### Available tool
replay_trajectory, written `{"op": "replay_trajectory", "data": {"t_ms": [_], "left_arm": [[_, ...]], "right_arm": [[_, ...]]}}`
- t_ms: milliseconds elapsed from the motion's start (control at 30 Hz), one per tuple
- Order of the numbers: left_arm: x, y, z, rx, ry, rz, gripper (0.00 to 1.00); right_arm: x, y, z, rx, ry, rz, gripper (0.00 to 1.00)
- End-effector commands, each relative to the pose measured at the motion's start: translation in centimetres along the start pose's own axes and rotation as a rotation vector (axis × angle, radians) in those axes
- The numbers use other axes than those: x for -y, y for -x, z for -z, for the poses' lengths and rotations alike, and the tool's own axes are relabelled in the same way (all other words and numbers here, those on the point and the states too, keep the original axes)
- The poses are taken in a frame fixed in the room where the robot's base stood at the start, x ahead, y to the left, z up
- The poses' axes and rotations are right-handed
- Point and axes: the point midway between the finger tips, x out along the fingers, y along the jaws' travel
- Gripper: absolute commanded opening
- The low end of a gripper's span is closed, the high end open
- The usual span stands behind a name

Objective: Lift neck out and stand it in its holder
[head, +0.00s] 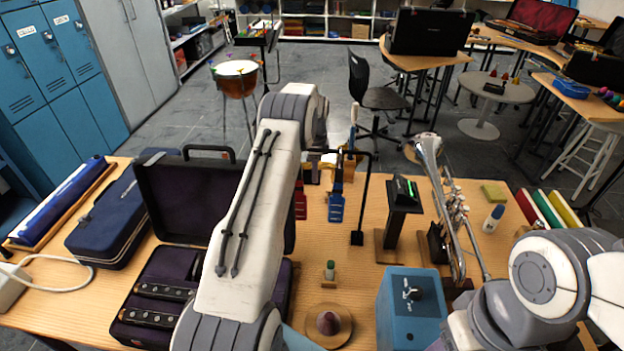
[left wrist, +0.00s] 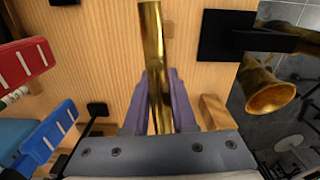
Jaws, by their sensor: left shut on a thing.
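A brass-coloured tube, the neck (left wrist: 157,60), stands between the two purple-grey fingers of my left gripper (left wrist: 160,88) in the left wrist view. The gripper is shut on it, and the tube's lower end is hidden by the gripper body. In the head view my left arm reaches over the open dark case, and its forearm hides most of the hand and the neck. The case (head: 190,190) has a purple-black lining and holds black pieces with silver keys (head: 165,291). A small wooden base with a green-topped peg (head: 330,271) stands on the table; I cannot tell which thing is the neck's holder.
A silver trumpet (head: 450,205) on a stand and a blue box (head: 412,305) are at the right. A round wooden base with a dark cone (head: 328,322) stands in front. Red and blue holders (head: 336,203) stand at the back. Bare table (head: 340,225) lies between.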

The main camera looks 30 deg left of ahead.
Motion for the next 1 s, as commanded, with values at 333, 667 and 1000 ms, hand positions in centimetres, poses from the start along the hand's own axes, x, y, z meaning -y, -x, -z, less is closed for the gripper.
{"op": "replay_trajectory", "data": {"t_ms": [333, 667, 1000], "left_arm": [[-0.1, -2.6, 0.0, 0.0, 0.0, -0.002, 0.0], [0.0, -4.9, 0.0, 0.0, 0.0, 0.0, 0.0], [0.0, -4.8, 0.0, 0.0, 0.001, 0.0, 0.0]], "right_arm": [[-0.1, -1.9, -0.1, -0.001, 0.0, 0.0, 0.56], [-0.2, -3.5, -0.2, -0.001, 0.0, 0.0, 0.56], [-0.2, -3.4, -0.2, 0.0, 0.0, 0.0, 0.56]]}}
